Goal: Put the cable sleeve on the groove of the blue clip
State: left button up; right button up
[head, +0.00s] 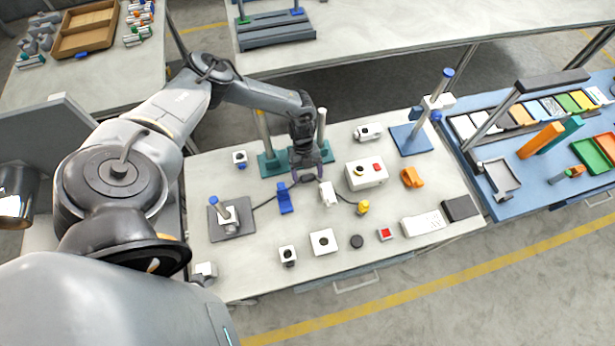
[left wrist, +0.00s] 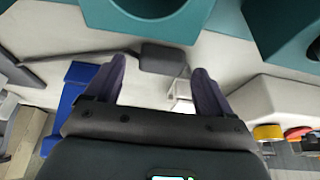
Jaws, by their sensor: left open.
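The blue clip (head: 285,197) stands on the table just left of my left gripper (head: 311,174). It also shows at the left of the left wrist view (left wrist: 72,92). My left gripper is open and pointing down, with its two dark fingers spread in the left wrist view (left wrist: 158,68). A dark grey block that looks like the cable sleeve (left wrist: 163,58) lies between and beyond the fingertips, not gripped. A thin dark cable (head: 264,203) runs left of the blue clip and right past a white clip (head: 328,194). In the head view the gripper partly hides the sleeve.
Teal stands with posts (head: 270,163) stand close behind the gripper. A white box with buttons (head: 366,173) is to the right, and a yellow plug (head: 363,207) ends the cable. A grey plate with a post (head: 215,232) is at left. Several small parts line the front.

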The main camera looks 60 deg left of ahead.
pick_arm(q)
jog(key=shift+d+f, duration=0.2)
jog(key=shift+f, duration=0.3)
jog(key=shift+c, duration=0.5)
jog(key=c, duration=1.1)
